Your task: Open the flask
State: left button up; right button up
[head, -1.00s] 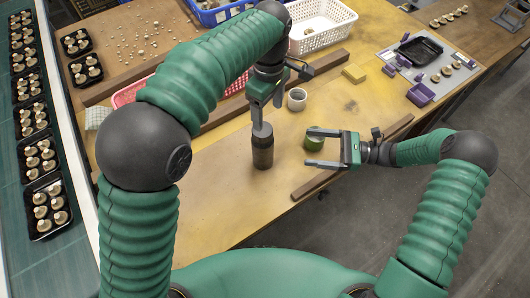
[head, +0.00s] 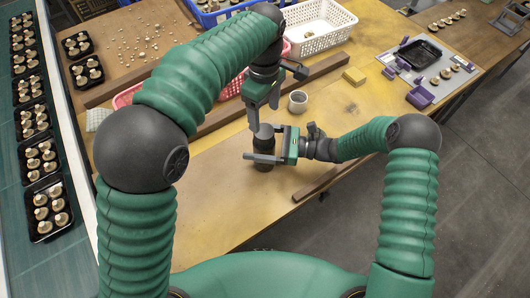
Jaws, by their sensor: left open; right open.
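The flask (head: 263,132) stands upright on the wooden table, a dark body with a greyish top. My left gripper (head: 262,118) points down over its top, fingers open near the cap. Whether they touch the cap I cannot tell. My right gripper (head: 264,146) comes in from the right at body height, its open fingers on either side of the flask. The near finger crosses in front of the body and hides part of it. I cannot see contact.
A pale cup (head: 298,101) stands behind the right gripper. A wooden bar (head: 318,184) lies along the near table edge, and another (head: 328,66) runs behind. A yellow sponge (head: 354,76) and a white basket (head: 320,28) are farther back. The table left of the flask is clear.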

jog(key=shift+a, duration=0.2)
jog(key=shift+d, duration=0.25)
jog(key=c, duration=0.9)
grip_shut()
